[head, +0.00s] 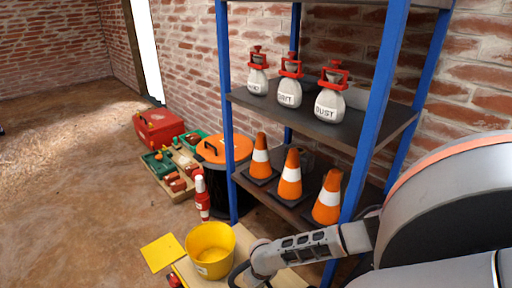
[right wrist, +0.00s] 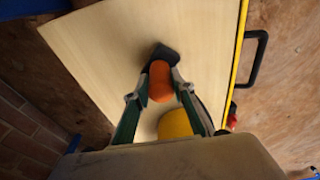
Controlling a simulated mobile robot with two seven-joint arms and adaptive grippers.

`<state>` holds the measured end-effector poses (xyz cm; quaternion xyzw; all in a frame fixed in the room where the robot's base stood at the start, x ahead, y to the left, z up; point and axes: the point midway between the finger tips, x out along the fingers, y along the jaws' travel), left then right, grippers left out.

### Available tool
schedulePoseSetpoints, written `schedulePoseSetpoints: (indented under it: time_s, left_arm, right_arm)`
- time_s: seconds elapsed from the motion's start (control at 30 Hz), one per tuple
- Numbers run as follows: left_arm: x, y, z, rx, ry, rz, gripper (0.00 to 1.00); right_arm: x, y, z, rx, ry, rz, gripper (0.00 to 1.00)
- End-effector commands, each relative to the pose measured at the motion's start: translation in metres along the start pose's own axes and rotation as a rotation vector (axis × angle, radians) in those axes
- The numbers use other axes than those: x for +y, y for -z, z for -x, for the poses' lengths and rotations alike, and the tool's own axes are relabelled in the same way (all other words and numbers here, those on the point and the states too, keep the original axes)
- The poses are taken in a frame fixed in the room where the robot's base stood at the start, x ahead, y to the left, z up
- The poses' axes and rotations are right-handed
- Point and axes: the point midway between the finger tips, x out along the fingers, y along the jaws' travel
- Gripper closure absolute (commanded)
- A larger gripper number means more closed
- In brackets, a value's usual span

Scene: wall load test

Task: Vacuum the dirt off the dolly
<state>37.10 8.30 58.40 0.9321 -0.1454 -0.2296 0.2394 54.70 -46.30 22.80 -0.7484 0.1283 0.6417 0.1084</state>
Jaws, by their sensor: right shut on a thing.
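The dolly, a pale wooden board with a yellow edge and a black handle, fills much of the right wrist view (right wrist: 100,50). Part of it shows at the bottom of the head view (head: 248,240). My right gripper (right wrist: 157,90) is shut on an orange tool with a dark nozzle, apparently the vacuum (right wrist: 161,80), over the board. Most of the tool is hidden. No dirt can be made out on the visible board. A yellow bucket (head: 210,250) stands at the dolly in the head view. My left gripper is not in view.
A blue-post shelf (head: 227,120) holds labelled white bags (head: 289,92) and orange cones (head: 290,180).

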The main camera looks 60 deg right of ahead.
Motion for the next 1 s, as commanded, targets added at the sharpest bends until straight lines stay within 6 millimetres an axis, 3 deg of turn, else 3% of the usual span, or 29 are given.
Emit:
schedulePoseSetpoints:
  time_s: [1.0]
  left_arm:
    - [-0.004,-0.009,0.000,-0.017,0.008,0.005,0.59]
  right_arm:
    - [0.000,-0.003,-0.014,-0.002,0.000,0.000,0.99]
